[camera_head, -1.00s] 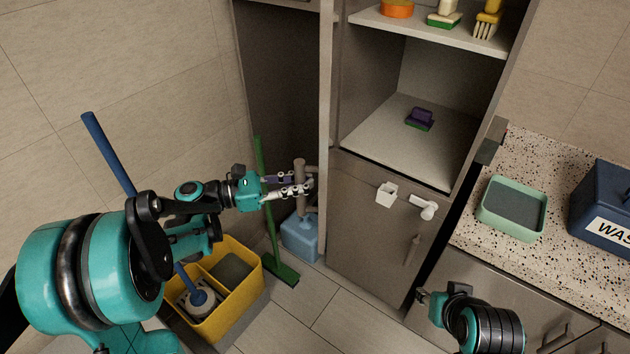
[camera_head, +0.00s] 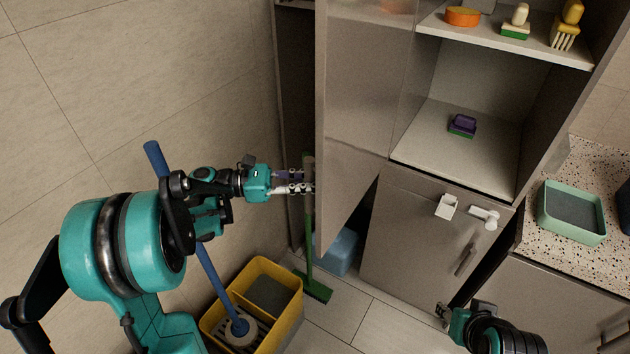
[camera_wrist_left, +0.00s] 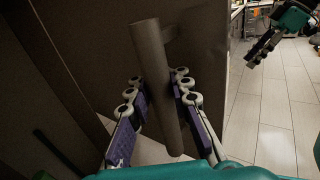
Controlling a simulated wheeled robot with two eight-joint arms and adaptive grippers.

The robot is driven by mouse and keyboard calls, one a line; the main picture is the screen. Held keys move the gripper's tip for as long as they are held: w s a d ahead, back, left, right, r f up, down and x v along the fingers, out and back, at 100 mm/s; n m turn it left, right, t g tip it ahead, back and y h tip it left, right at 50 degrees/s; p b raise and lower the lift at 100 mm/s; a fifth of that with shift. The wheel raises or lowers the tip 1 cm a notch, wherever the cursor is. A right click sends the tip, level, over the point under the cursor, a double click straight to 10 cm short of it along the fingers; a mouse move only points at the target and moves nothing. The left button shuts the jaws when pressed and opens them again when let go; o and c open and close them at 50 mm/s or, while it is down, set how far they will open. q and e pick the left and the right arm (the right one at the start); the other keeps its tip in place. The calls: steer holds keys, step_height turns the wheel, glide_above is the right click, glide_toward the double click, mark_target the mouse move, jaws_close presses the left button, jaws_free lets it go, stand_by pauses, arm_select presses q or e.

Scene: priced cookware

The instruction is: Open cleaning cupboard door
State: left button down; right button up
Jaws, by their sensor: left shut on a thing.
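The cupboard door (camera_head: 365,120) is a tall brown-grey panel, swung out at an angle to the cupboard front, its near edge at the left. A vertical bar handle (camera_head: 308,166) sits at the left side of that edge. My left gripper (camera_head: 306,182) is shut on this handle. The left wrist view shows the round bar (camera_wrist_left: 155,85) between the purple-padded fingers (camera_wrist_left: 160,110), with a mount joining it to the panel at its right. My right gripper (camera_head: 443,310) is low in front of the lower cupboard; its finger gap is unclear.
A green broom (camera_head: 310,240) and a blue container (camera_head: 340,252) stand by the door, the container partly hidden. A yellow bucket (camera_head: 293,292) with a blue-handled mop (camera_head: 208,262) stands below my left arm. A lower cabinet (camera_head: 405,240) and counter (camera_head: 592,165) are at the right.

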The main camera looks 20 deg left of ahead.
arm_select(q)
steer(key=shift+s+f, duration=0.1)
steer(key=shift+s, duration=0.05)
steer(key=c, duration=1.9)
jaws_free()
steer(key=o, duration=0.3)
steer(key=shift+s, duration=0.1)
steer(key=shift+s+a, duration=0.15)
